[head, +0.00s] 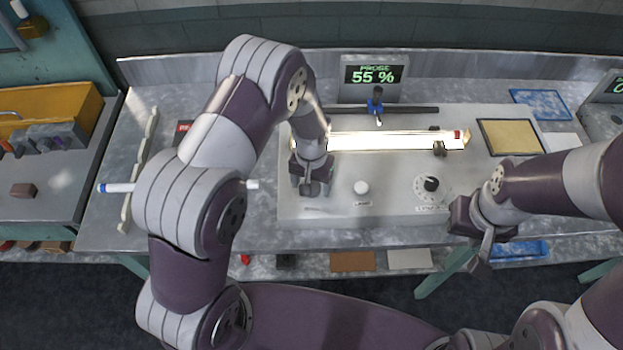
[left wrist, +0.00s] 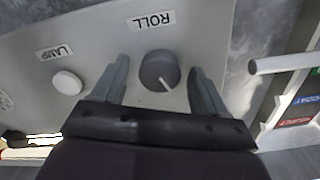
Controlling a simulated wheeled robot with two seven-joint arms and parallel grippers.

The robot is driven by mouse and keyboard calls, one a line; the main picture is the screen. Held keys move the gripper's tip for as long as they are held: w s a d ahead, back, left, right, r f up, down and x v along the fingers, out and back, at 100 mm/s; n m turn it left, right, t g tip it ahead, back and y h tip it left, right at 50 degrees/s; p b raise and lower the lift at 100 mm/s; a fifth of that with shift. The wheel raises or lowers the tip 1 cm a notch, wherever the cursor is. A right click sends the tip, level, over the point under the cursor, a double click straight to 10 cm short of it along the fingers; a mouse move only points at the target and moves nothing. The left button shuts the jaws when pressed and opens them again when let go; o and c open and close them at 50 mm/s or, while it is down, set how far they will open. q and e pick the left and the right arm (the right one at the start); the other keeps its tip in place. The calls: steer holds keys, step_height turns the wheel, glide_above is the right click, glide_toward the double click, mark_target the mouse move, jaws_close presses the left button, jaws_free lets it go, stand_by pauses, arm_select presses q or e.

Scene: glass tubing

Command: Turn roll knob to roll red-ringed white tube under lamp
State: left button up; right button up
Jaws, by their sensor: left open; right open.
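The red-ringed white tube (head: 400,141) lies across the grey bench unit in a bright lamp glow, its red ring (head: 457,135) near the right end. The dark round roll knob (left wrist: 159,70) shows in the left wrist view below its ROLL label, with a white pointer line. My left gripper (left wrist: 160,85) is open, with one finger on each side of the knob; I cannot tell whether they touch it. In the head view my left gripper (head: 312,188) hides the knob. My right gripper (head: 480,246) is open and empty near the unit's front right corner.
A white lamp knob (head: 361,187) and a dark dial (head: 431,184) sit on the unit. A screen (head: 374,75) reads PROBE 55 %. A blue clamp (head: 376,100) stands behind the tube. A blue-ended white tube (head: 118,188) lies on a rack at left, partly behind my left arm.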

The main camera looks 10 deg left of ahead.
arm_select(q)
step_height(320, 180, up, 13)
steer(key=b, duration=0.3)
steer(key=shift+f, duration=0.2)
steer(key=shift+w, duration=0.1)
steer(key=s+a+b, duration=0.1)
steer(key=s+a, duration=0.2)
steer(key=s, duration=0.4)
steer(key=s+a+t+b, duration=0.1)
steer(key=s+a, duration=0.1)
steer(key=s, duration=0.5)
steer(key=shift+a+f+n, duration=0.4)
steer(key=shift+f, duration=0.05)
steer(key=shift+s, duration=0.2)
